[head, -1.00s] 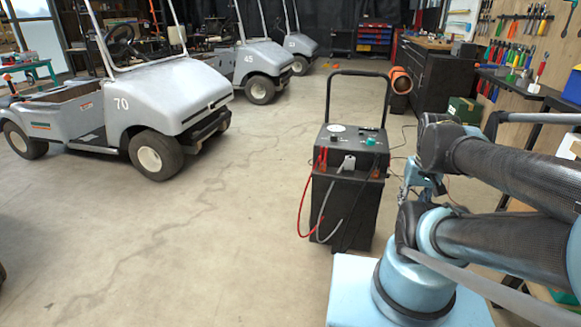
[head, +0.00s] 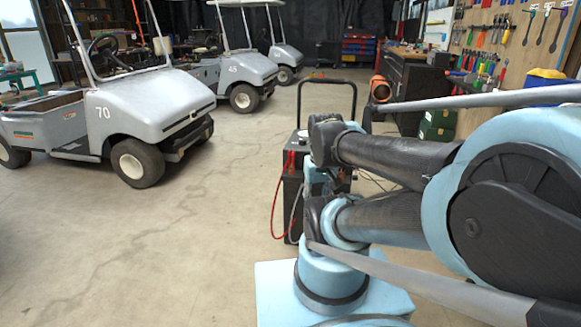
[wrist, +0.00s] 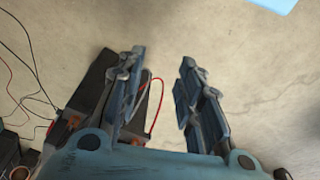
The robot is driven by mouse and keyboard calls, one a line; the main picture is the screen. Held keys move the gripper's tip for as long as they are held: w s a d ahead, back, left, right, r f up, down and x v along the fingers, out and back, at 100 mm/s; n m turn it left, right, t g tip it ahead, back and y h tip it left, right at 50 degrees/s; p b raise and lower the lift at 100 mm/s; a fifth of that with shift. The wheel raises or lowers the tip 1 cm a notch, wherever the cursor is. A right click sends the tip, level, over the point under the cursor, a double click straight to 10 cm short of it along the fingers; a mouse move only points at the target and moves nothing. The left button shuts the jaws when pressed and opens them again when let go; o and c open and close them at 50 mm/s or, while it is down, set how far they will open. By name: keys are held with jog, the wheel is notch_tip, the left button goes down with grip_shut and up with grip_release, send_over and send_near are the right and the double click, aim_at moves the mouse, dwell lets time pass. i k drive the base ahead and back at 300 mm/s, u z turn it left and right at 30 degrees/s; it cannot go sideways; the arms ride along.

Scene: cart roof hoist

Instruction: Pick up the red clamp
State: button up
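The red clamp (head: 290,160) shows as a small red shape on the left of the black battery charger (head: 291,191) in the head view. A red cable (head: 274,209) hangs in a loop below it. My arm covers much of the charger's front and top. In the wrist view my gripper (wrist: 162,64) is open, with bare floor between its fingertips. A dark body, seemingly the charger (wrist: 95,84), lies behind the left finger, and a red cable (wrist: 158,106) curves between the fingers. I cannot make out the red clamp clearly there.
Grey cart 70 (head: 150,100) stands at the left, with more carts behind. The charger's tall handle (head: 327,81) rises above it. A dark tool cabinet (head: 412,83) and a tool board are at the right. The floor left of the charger is clear.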

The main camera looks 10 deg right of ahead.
aim_at(290, 165)
jog(key=z, duration=1.9)
jog(key=k, duration=0.85)
jog(key=u, duration=0.8)
jog(key=i, duration=1)
jog(key=z, duration=0.05)
